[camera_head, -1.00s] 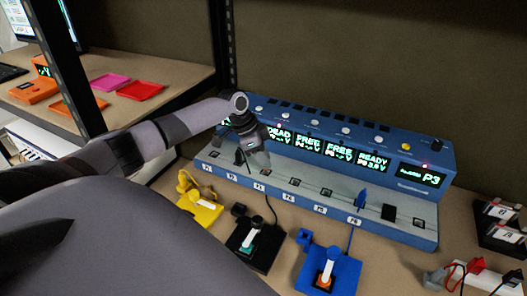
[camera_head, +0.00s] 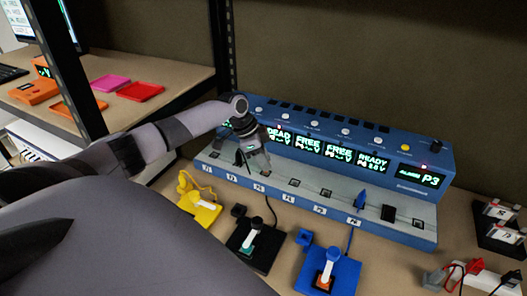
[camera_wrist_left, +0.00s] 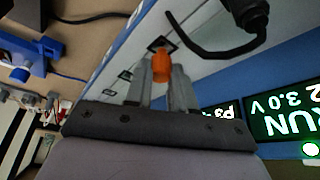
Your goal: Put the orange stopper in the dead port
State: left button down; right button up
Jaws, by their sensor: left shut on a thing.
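My left gripper (camera_head: 257,170) is at the front ledge of the blue console, above the ports towards its left end. In the left wrist view, the left gripper (camera_wrist_left: 162,75) is shut on the orange stopper (camera_wrist_left: 162,64), which shows between its fingertips. The stopper's far end is at a dark square port (camera_wrist_left: 159,44) in the pale ledge; I cannot tell how deep it sits. A DEAD display (camera_head: 278,134) is lit just right of the gripper. The alarm display (camera_head: 419,176) reads P3. My right gripper is not in view.
Yellow (camera_head: 201,209), black (camera_head: 245,252) and blue (camera_head: 329,270) devices stand in front of the console (camera_head: 385,228). A black cable (camera_wrist_left: 215,52) bends close to the fingers. A blue plug (camera_head: 360,201) and a black block (camera_head: 388,212) stand on the ledge's right.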

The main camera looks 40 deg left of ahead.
pick_arm(q)
jog(key=shift+f+b, duration=0.5)
jog(key=shift+f, duration=0.5)
jog(key=c, duration=0.9)
grip_release()
jog(key=shift+r, duration=0.15)
jog(key=shift+v, duration=3.5)
